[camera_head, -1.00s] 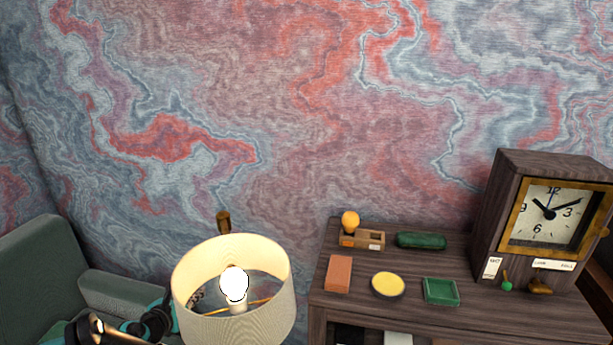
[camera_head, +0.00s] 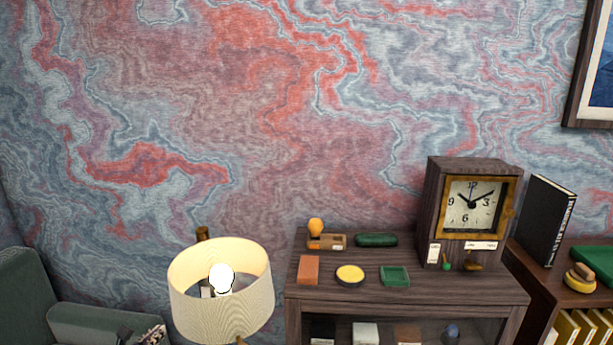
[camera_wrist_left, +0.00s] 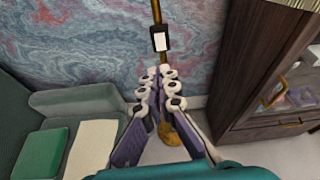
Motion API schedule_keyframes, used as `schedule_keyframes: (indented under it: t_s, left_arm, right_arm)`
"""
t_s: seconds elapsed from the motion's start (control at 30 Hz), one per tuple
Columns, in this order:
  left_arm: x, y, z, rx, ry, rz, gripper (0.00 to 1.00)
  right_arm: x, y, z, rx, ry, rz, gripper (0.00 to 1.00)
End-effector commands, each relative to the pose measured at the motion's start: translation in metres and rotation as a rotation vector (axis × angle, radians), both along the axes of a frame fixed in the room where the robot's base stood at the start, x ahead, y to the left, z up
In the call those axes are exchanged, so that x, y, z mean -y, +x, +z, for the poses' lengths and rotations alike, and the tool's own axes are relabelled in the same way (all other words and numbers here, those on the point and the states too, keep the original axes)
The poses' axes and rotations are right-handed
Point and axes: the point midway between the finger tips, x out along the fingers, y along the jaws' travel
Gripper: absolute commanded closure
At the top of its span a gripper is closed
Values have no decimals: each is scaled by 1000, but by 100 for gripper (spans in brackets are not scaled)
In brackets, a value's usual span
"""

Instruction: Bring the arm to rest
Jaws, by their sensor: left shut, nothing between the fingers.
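My left gripper shows in the left wrist view (camera_wrist_left: 158,88), its two fingers drawn together and empty. It hangs in front of the thin brass pole of the floor lamp (camera_wrist_left: 156,12), with no clear contact. In the head view only a small part of my left gripper (camera_head: 152,335) shows at the bottom edge, left of the lamp shade (camera_head: 222,312). My right gripper is in neither view.
A green armchair (camera_head: 95,322) stands left of the lit lamp. A dark wood cabinet (camera_head: 430,291) with small objects and a clock (camera_head: 470,207) stands to the right. A bookcase with a black book (camera_head: 545,218) is further right. The lamp is close to the gripper.

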Motion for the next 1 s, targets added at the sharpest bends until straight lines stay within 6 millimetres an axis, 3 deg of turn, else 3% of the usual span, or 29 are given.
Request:
schedule_keyframes:
  t_s: [0.17,0.37,0.57,0.67,0.77,0.87,1.0]
  left_arm:
    - [9,7,33,85,-112,56,100]
    - [20,11,88,227,-350,167,100]
    - [25,-1,147,388,-758,346,100]
    - [26,-19,165,455,-1078,485,100]
    - [31,-48,158,473,-1476,684,100]
    - [51,-83,122,414,-1860,931,100]
    - [109,-139,56,220,-2263,1334,100]
  right_arm:
    - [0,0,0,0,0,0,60]
    - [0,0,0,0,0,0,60]
    - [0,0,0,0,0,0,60]
    - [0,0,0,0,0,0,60]
    - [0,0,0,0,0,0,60]
    - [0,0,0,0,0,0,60]
    - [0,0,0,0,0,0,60]
